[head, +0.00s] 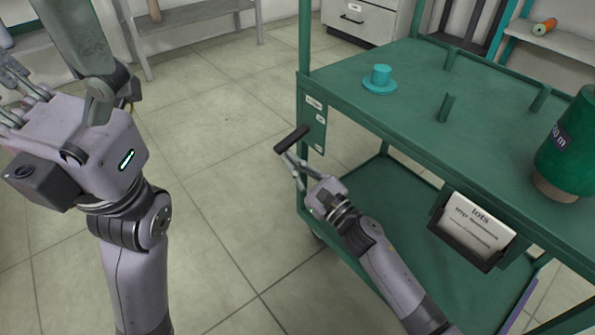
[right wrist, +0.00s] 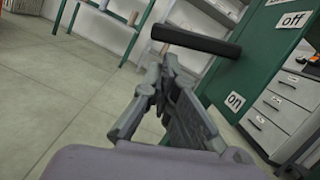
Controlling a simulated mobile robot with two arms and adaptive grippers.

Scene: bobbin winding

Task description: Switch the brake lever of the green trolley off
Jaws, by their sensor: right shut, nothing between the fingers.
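The green trolley (head: 345,78) stands at the right in the head view. Its black brake lever (head: 292,139) sticks out from the end panel; it also shows in the right wrist view (right wrist: 195,40). In that view an "off" label (right wrist: 293,19) is above the lever's panel end and an "on" label (right wrist: 235,101) below it. My right gripper (head: 294,162) is shut and empty, its fingertips just below the lever; whether they touch it I cannot tell. My left gripper (head: 22,98) is at the left edge, away from the trolley; its fingers are partly cut off.
A turquoise spool-like piece (head: 381,79) and a big green bobbin (head: 572,150) stand on the trolley top. A sign holder (head: 472,229) hangs on its near side. Drawers (head: 358,20) and a grey bench (head: 190,14) stand behind. The tiled floor (head: 215,170) left of the trolley is clear.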

